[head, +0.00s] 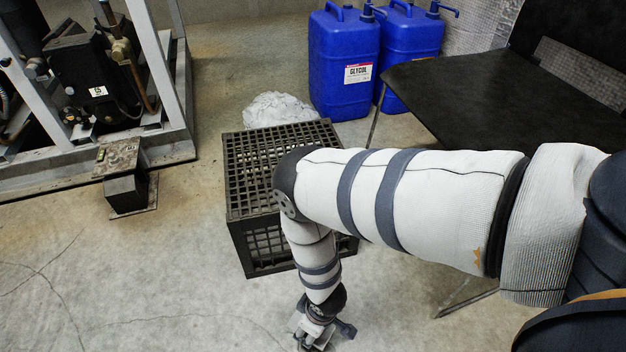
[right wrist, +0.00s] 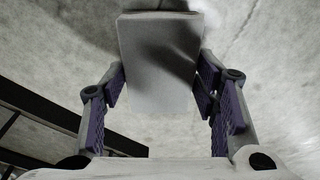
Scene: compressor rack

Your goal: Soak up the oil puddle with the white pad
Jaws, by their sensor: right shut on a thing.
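My right gripper (head: 316,338) is low at the bottom edge of the head view, over the concrete floor in front of the crate. In the right wrist view its two purple-lined fingers stand on either side of a pale, flat rectangular pad (right wrist: 158,85), and it is shut on this pad. The pad shows a darker grey area on its upper right; I cannot tell whether this is shadow or oil. In the head view the pad is too small and covered to make out. I cannot make out an oil puddle in either view. My left gripper is not in view.
A black lattice crate (head: 240,190) stands behind my right forearm, with a crumpled whitish heap (head: 278,108) behind it. Blue glycol cans (head: 343,65) and a black table (head: 480,90) are at the back right. A compressor rack (head: 172,75) is at left. The front-left floor is clear.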

